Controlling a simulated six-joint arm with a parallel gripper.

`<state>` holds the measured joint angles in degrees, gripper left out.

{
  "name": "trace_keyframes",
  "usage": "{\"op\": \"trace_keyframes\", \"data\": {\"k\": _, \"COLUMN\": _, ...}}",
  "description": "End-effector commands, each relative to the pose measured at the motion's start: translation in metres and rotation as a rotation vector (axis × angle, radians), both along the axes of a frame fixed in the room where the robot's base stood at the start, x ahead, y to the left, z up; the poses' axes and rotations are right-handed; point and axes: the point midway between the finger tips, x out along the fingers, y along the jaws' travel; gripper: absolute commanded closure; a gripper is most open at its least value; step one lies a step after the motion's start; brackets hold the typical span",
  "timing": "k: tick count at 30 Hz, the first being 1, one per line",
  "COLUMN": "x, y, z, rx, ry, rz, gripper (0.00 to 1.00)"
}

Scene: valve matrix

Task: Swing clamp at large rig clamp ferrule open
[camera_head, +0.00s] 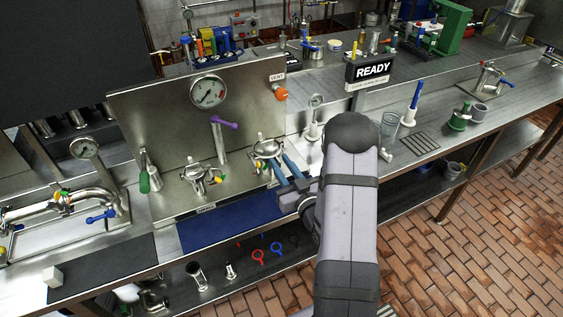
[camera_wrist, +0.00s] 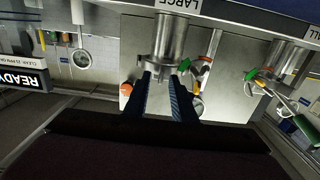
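The large rig (camera_head: 268,150) is a steel ferrule stack on the right of the steel panel. In the wrist view its ferrule (camera_wrist: 168,38) is a steel cylinder with a wide flange under the LARGE label. A steel clamp sits at the flange, with a green part (camera_wrist: 183,66) and an orange part (camera_wrist: 196,86) beside it; whether it is closed is hard to tell. My gripper (camera_head: 279,167) is just in front of the large rig. Its two blue fingers (camera_wrist: 159,77) are apart, with their tips at the flange; nothing is clearly held. Contact cannot be told.
A smaller rig (camera_head: 201,176) with its own clamp stands to the left. A gauge (camera_head: 208,91) and a purple-handled valve (camera_head: 222,122) are on the panel behind. A blue mat (camera_head: 225,222) lies in front. The READY sign (camera_head: 371,72) stands to the right.

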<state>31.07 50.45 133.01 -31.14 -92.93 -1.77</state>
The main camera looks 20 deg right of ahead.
Motion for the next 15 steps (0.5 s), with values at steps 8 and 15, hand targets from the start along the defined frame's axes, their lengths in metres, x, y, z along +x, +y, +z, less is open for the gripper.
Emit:
{"op": "trace_keyframes", "data": {"k": 8, "x": 0.0021, "y": 0.0002, "z": -0.0003, "rx": 0.000, "ry": 0.000, "rz": 0.000, "gripper": 0.77}}
{"op": "trace_keyframes", "data": {"k": 15, "x": 0.0020, "y": 0.0002, "z": -0.0001, "rx": 0.000, "ry": 0.000, "rz": 0.000, "gripper": 1.00}}
